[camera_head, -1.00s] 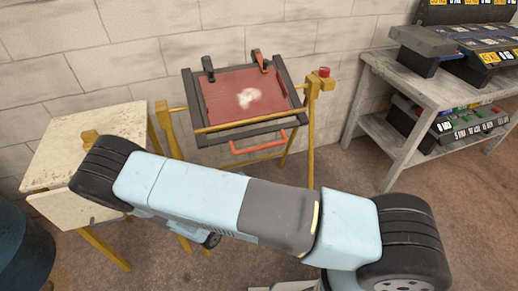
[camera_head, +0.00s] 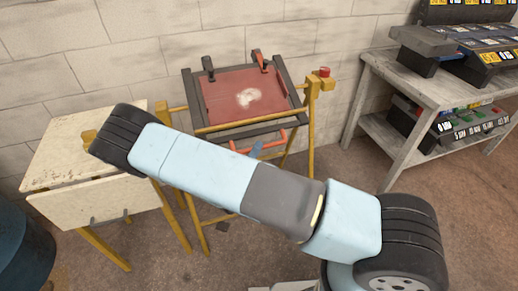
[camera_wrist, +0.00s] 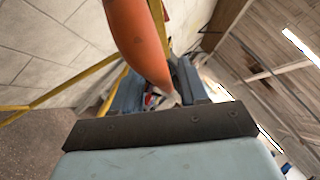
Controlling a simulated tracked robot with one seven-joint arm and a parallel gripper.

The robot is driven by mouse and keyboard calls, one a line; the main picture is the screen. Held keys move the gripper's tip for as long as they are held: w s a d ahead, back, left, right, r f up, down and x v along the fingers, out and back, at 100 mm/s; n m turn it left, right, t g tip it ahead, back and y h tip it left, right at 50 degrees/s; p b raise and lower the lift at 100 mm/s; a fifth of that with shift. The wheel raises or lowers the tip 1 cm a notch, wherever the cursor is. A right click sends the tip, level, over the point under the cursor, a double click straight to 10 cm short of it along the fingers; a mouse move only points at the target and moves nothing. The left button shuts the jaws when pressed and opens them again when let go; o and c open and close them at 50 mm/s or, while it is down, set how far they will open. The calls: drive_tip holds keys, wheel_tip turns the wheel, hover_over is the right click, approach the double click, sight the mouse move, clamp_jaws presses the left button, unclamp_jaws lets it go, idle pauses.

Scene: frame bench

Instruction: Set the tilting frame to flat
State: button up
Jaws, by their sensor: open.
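The tilting frame (camera_head: 288,82) is a dark grey frame around a reddish panel (camera_head: 222,100) with a pale patch, held between yellow uprights. It slopes, with its far edge higher than its near edge. An orange-red bar handle (camera_head: 276,143) runs along its near side.
A pale worn table (camera_head: 75,150) stands left of the frame, beside a dark blue drum (camera_head: 22,250). A grey workbench (camera_head: 440,85) with bins is on the right. A red button (camera_head: 324,72) tops the right upright. The block wall is close behind.

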drive_tip(key=shift+w+d+r, duration=0.15)
drive_tip(key=shift+w+d, duration=0.05)
drive_tip(key=shift+w, duration=0.1)
clamp_jaws()
idle(0.5)
